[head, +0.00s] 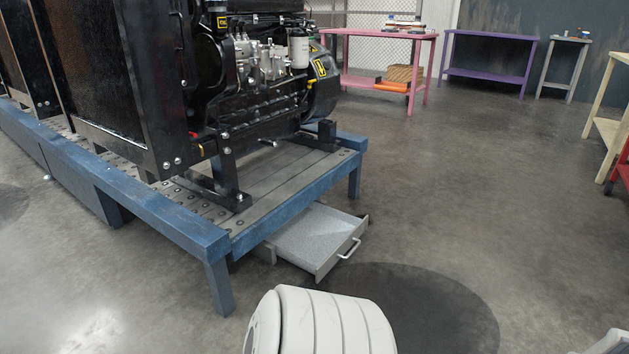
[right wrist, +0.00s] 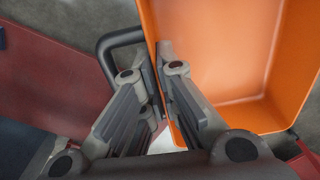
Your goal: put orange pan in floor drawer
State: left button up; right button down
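The floor drawer (head: 312,238) is grey and stands pulled open under the blue platform in the head view. Its inside looks empty, and a light handle is on its front. The orange pan (right wrist: 228,60) fills the upper right of the right wrist view. My right gripper (right wrist: 159,76) has one finger on each side of the pan's near wall and looks shut on it. The pan's inside looks empty where it shows. Neither gripper shows in the head view, and my left gripper is in no view.
A blue platform (head: 208,233) carrying a black engine (head: 265,90) stands above the drawer. Open floor lies to its right. A pink table (head: 377,36) with orange items on its lower shelf stands behind. In the wrist view, a red surface (right wrist: 60,75) and dark tube (right wrist: 118,40) are beside the pan.

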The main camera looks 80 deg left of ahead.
aim_at(320, 238)
jog(key=j+u, duration=0.1)
jog(key=u, duration=1.5)
jog(key=i+u, duration=0.15)
jog(key=u, duration=0.25)
jog(key=i+l+u, duration=0.1)
jog(key=u, duration=0.3)
jog(key=i+l+u, duration=0.1)
jog(key=u, duration=0.3)
jog(key=i+l+u, duration=0.15)
jog(key=u, duration=0.25)
jog(key=i+l+u, duration=0.2)
jog(key=l+u, duration=0.15)
jog(key=i+l+u, duration=0.1)
jog(key=l+u, duration=0.2)
jog(key=l, duration=0.15)
jog(key=i+l+u, duration=0.1)
jog(key=l+u, duration=0.6)
jog(key=l, duration=0.2)
jog(key=i+l, duration=0.1)
jog(key=l, duration=1.05)
jog(key=i+l, duration=0.15)
jog(key=l, duration=0.45)
jog(key=i, duration=0.35)
